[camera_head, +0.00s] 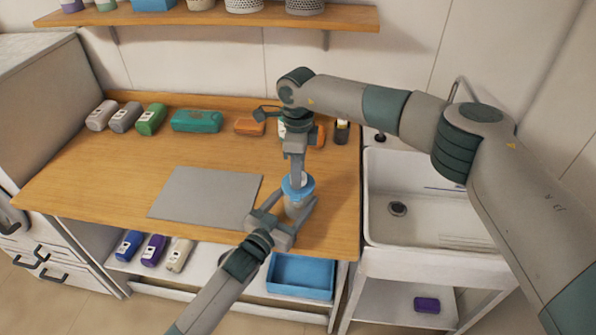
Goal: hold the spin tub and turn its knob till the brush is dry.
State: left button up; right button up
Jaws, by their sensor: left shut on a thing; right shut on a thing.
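The spin tub (293,207) stands on the wooden counter near its front right edge, with a blue lid (291,190). My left gripper (293,220) reaches in from below and is shut around the tub's body, one finger on each side. My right gripper (297,175) points straight down from above and is shut on the knob at the top of the lid. The knob is mostly hidden by the gripper's fingers. I cannot make out the brush; it is not visible from outside the tub.
A grey mat (207,195) lies left of the tub. Several bottles and boxes, including a teal case (197,121), line the counter's back. A white sink (421,190) is at the right. A blue bin (301,276) sits on the lower shelf. The counter's left front is clear.

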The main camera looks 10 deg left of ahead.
jog(key=shift+w, duration=0.1)
dwell(0.3)
jog(key=o, duration=1.1)
jog(key=shift+r, duration=0.1)
notch_tip(320, 180, up, 12)
jog(key=shift+f, duration=0.1)
